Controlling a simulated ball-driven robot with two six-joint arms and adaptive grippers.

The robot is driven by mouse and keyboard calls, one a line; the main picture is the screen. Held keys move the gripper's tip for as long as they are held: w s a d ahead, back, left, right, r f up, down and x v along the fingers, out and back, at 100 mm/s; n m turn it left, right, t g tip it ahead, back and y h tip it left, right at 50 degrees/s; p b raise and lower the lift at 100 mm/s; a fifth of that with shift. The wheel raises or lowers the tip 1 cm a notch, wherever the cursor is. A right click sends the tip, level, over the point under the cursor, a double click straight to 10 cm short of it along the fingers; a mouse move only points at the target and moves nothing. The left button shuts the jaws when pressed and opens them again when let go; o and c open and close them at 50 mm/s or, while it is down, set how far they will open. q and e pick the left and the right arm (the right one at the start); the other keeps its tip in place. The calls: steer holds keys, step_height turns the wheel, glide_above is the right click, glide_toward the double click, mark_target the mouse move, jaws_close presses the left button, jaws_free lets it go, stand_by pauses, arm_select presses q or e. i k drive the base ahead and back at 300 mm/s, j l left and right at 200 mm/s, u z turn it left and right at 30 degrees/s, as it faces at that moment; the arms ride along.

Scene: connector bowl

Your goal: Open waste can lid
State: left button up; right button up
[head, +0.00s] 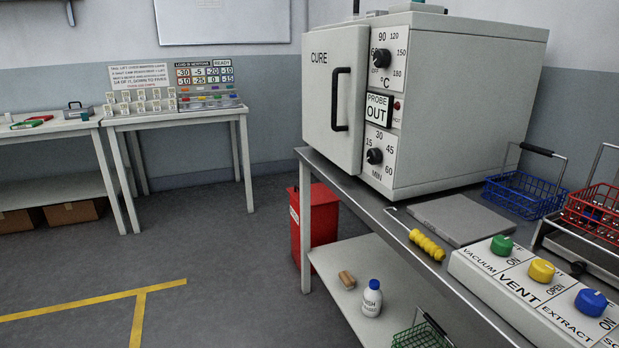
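A red can (322,222), likely the waste can, stands on the floor at the far end of the grey bench, in the middle of the head view. A white label with small writing shows on its left side. A bench leg stands in front of it and the bench top hides part of its upper right. Its top is seen too edge-on and covered to tell how the lid stands. Neither of my grippers is in view.
The grey bench (455,268) carries a CURE oven (455,110), a yellow-handled hook (427,244), wire baskets and a button panel (540,285). A bottle (371,299) stands on its lower shelf (335,262). The floor (215,260) left of the can is clear.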

mark_target(320, 195)
steer(key=i+j+u, duration=0.3)
steer(key=i, duration=0.25)
steer(key=i+j+u, duration=0.15)
steer(key=i+u, duration=0.15)
steer(key=i, duration=0.3)
steer(key=i+u, duration=0.25)
steer(key=i, duration=0.35)
